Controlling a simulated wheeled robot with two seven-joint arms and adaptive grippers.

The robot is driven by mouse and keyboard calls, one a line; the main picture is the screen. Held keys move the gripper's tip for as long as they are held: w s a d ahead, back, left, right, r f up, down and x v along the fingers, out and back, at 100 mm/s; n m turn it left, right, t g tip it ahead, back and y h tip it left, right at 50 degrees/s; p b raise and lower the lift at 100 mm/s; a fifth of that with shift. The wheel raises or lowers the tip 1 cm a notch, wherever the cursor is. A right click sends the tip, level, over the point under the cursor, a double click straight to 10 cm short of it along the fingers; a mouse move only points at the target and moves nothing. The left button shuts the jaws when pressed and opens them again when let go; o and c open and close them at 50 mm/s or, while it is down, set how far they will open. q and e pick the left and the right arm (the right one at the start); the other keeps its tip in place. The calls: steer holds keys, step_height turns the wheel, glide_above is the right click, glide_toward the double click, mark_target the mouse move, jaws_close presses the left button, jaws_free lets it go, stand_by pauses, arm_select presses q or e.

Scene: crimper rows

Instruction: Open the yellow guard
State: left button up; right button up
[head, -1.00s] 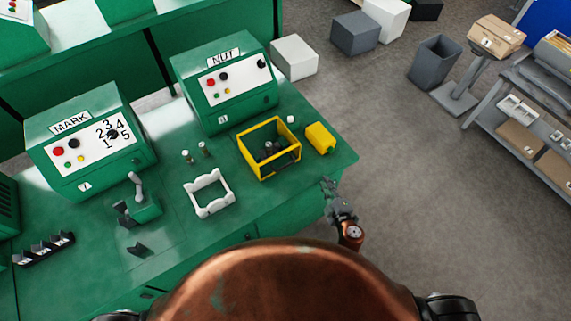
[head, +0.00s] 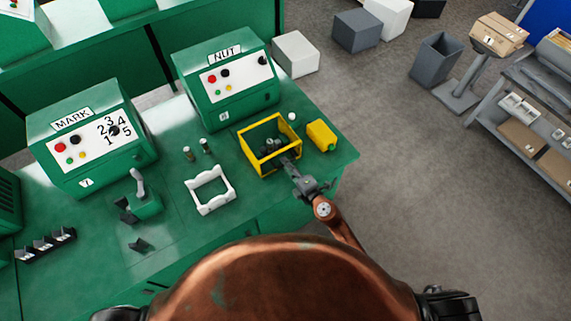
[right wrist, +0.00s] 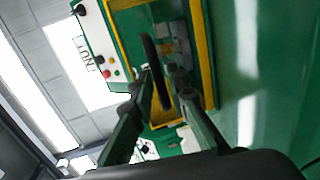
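The yellow guard (head: 258,122) is a box-shaped frame on the green bench in front of the NUT machine, with dark parts inside it. Its yellow bars also show in the right wrist view (right wrist: 205,60). My right gripper (head: 281,160) is at the guard's near side in the head view. In the right wrist view its two fingers (right wrist: 161,80) are apart, with a dark curved bar (right wrist: 155,65) between them. I cannot tell whether the fingers touch the bar. My left gripper is not in view.
A yellow block (head: 321,135) sits right of the guard, near the bench edge. A white frame (head: 210,190) lies left of my right gripper. The NUT machine (head: 225,80) stands behind, the MARK machine (head: 90,140) to the left.

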steer(key=shift+w+a+f, duration=0.1)
steer(key=shift+w+a, duration=0.15)
steer(key=shift+w, duration=0.2)
jaws_close()
stand_by(0.3)
